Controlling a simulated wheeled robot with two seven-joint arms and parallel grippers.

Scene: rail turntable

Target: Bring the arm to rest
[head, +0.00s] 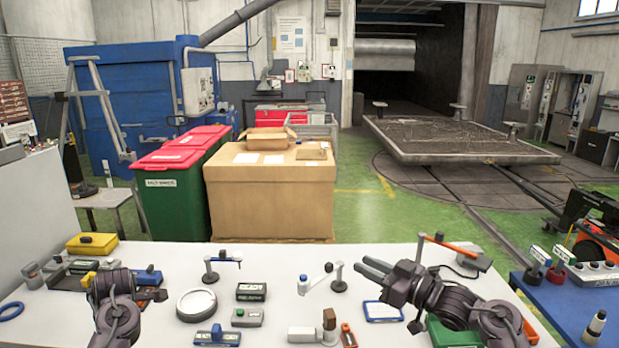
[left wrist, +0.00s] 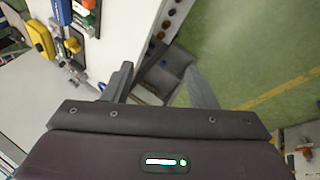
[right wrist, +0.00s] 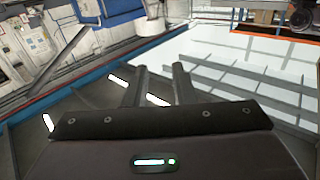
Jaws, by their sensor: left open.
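My right gripper (head: 360,270) is over the right half of the white table (head: 265,275) in the head view, pointing left. Its two fingers are apart with nothing between them, and the right wrist view shows the same empty gap (right wrist: 160,80). My left arm shows at the left of the table in the head view, but its fingertips are hard to make out there. In the left wrist view my left gripper (left wrist: 162,85) is open and empty, with a grey bin and green floor beyond its fingers.
The table carries a round white dish (head: 196,304), a yellow case (head: 92,243), a blue-framed card (head: 382,311) and several small tools. A blue side table (head: 560,300) stands at the right. A large cardboard box (head: 270,190) stands behind the table.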

